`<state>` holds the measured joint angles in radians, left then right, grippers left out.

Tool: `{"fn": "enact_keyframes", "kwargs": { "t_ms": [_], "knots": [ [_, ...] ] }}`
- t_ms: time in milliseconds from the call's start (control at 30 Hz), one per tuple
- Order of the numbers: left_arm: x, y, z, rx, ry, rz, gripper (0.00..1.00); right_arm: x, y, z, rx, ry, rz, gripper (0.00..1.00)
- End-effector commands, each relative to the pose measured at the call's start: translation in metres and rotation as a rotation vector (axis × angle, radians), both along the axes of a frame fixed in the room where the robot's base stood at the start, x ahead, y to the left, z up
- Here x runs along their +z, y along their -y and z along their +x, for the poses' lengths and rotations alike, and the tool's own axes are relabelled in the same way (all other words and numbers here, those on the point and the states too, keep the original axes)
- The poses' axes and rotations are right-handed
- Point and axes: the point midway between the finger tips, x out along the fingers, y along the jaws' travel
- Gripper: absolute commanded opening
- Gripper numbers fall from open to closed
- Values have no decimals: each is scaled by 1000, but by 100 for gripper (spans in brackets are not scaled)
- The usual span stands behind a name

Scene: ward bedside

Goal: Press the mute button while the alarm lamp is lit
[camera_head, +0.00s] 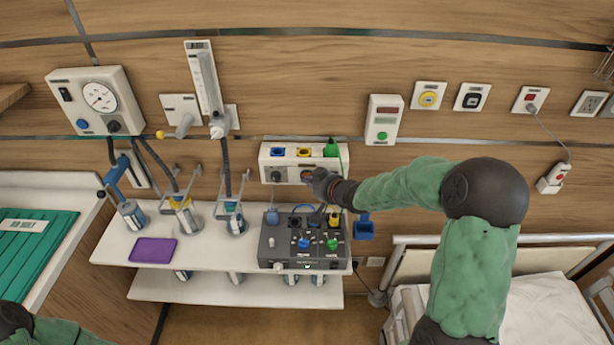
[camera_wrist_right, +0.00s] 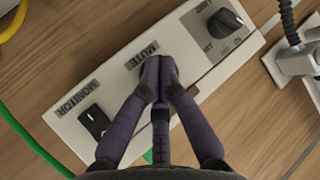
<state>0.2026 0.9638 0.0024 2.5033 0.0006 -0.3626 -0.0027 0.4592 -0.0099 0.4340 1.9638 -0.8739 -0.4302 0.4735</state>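A white wall panel (camera_head: 300,160) is under the wall rail in the head view. In the right wrist view its face (camera_wrist_right: 120,75) carries the printed words MONITOR and MUTE, a dark rocker switch (camera_wrist_right: 95,120) and a black knob (camera_wrist_right: 224,23). My right gripper (camera_wrist_right: 158,78) has its fingertips together just below the word MUTE. The fingertips hide the mute button; I cannot tell touching from hovering. In the head view the right gripper (camera_head: 312,178) is at the panel's front, partly covering it. I cannot identify a lit alarm lamp. My left gripper is out of view.
A grey device (camera_head: 266,245) with coloured knobs stands on the white shelf (camera_head: 110,245) below the panel. A purple pad (camera_head: 153,250) lies to its left. A wall box with a dark red window (camera_head: 385,120) hangs right of the panel. A bed (camera_head: 560,310) is at lower right.

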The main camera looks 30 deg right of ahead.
Motion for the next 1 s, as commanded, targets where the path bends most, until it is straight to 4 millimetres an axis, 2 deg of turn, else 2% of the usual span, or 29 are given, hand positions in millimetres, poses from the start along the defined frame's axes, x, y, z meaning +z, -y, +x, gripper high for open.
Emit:
{"fn": "enact_keyframes", "kwargs": {
  "t_ms": [500, 800, 1000],
  "knots": [
    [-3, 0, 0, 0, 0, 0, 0, 0, -7, -12, 0, 1, 0, 0],
    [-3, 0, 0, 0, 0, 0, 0, 0, -8, -13, 0, 1, 0, 0],
    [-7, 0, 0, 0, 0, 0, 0, 0, -15, -25, 0, 1, 0, 0]
  ]
}}
